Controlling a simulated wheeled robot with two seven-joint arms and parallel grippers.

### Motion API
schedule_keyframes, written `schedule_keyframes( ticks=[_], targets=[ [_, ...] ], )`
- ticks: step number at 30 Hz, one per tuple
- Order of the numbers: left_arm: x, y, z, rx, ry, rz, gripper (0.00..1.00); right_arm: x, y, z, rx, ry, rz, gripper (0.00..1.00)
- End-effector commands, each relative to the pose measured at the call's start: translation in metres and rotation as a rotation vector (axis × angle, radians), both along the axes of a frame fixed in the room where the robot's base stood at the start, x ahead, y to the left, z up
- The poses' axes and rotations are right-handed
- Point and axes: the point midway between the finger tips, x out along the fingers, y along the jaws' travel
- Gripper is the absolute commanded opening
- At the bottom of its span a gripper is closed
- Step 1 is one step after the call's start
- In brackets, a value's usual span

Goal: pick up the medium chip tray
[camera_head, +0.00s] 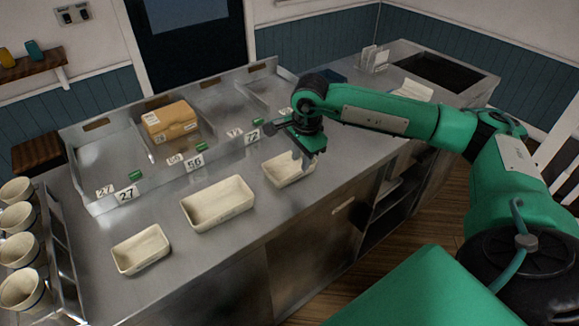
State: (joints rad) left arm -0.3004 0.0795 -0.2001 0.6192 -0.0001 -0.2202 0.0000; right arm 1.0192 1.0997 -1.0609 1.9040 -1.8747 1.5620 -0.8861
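Three cream rectangular chip trays stand in a row on the steel counter. The front left tray (141,250) looks smallest, and the middle tray (217,206) looks largest. The right tray (284,174) seems to be the medium one; it stands upright and looks empty. My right gripper (305,158) points down at this tray's right side, with its fingertips at or just above the rim. I cannot tell whether the fingers touch or grip the rim. The gripper and wrist hide part of the tray's far right side. My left gripper is out of view.
Behind the trays is a raised steel bay with number tags and a brown box (170,121). A rack of cream cups (20,288) stands at the left. A dark basin (440,72) lies at the far right. The counter's front edge runs close to the trays.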

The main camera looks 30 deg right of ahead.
Motion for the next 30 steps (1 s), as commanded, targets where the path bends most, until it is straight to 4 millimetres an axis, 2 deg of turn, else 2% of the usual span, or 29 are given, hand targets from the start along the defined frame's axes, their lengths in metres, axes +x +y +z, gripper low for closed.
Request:
schedule_keyframes(
  ticks=[8, 12, 16, 25, 29, 30],
  targets=[
    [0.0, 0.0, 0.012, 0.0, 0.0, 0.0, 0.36, 0.002, 0.0, -0.019, 0.001, 0.003, 0.0, 0.28],
    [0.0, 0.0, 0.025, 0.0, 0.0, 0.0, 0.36, 0.004, -0.002, -0.038, 0.001, 0.003, -0.001, 0.28],
    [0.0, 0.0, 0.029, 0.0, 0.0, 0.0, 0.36, 0.006, -0.002, -0.056, 0.001, 0.002, -0.002, 0.28],
    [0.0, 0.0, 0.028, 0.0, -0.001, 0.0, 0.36, 0.007, -0.002, -0.063, 0.001, -0.001, 0.0, 0.28],
    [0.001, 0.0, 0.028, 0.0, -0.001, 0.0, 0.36, 0.007, -0.002, -0.062, 0.001, -0.001, -0.001, 0.03],
    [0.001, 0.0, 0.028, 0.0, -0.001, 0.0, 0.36, 0.007, -0.002, -0.062, 0.001, -0.001, -0.001, 0.0]
  ],
)
